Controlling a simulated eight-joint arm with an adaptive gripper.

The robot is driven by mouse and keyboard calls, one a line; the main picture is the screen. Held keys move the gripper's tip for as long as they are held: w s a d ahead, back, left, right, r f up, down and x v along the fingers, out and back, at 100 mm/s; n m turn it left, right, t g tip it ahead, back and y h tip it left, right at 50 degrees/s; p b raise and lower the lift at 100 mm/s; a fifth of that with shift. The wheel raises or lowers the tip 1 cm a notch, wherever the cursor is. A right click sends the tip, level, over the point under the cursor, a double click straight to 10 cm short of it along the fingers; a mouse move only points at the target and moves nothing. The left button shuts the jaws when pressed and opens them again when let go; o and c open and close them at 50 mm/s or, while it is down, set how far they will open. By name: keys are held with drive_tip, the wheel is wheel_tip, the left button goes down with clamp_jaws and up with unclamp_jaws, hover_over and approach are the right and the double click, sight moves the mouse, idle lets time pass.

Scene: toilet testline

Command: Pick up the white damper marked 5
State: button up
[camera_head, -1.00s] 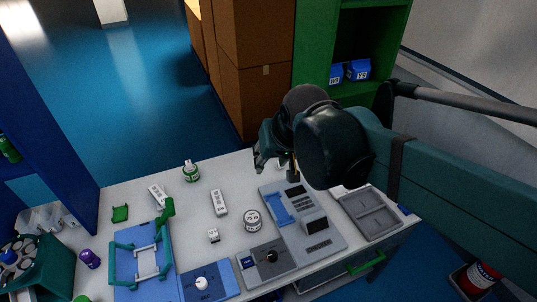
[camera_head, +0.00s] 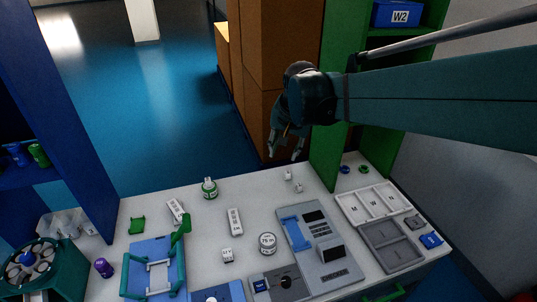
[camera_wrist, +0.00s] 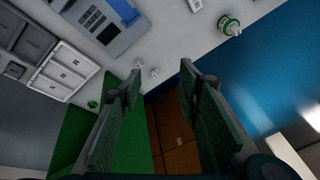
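Two small white pieces stand near the far edge of the table, one at the back (camera_head: 288,175) and one slightly nearer (camera_head: 298,188). They look like the dampers, but I cannot read a 5 on either. Both also show in the wrist view, one between the fingertips (camera_wrist: 154,73) and one just beyond (camera_wrist: 139,63). My gripper (camera_head: 284,150) is above the table's far edge, its fingers pointing down and spread. In the wrist view my gripper (camera_wrist: 160,75) is open with nothing between its fingers, apart from the white pieces.
A grey-blue device (camera_head: 318,240) lies in front of the white pieces. A white compartment tray (camera_head: 371,204) is to their right, with a green cabinet wall (camera_head: 328,157) behind. A green-and-white bottle (camera_head: 209,189) stands left. Brown boxes (camera_head: 255,118) rise beyond the edge.

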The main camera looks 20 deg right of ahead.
drive_tip(key=w+d+f+m+g, duration=0.1)
drive_tip(key=w+d+f+m, duration=0.25)
drive_tip(key=w, duration=0.55)
drive_tip(key=m+g, duration=0.3)
drive_tip(key=m, duration=0.5)
hover_over(288, 172)
wheel_tip(288, 172, down, 27)
drive_tip(key=shift+a+f+b, duration=0.1)
drive_tip(key=shift+a+b, duration=0.05)
drive_tip(key=shift+b, duration=0.25)
drive_tip(key=shift+w+f, duration=0.1)
drive_tip(key=shift+f, duration=0.1)
drive_tip(key=shift+f, duration=0.1)
drive_tip(key=shift+f, duration=1.2)
drive_tip(key=shift+f, duration=0.1)
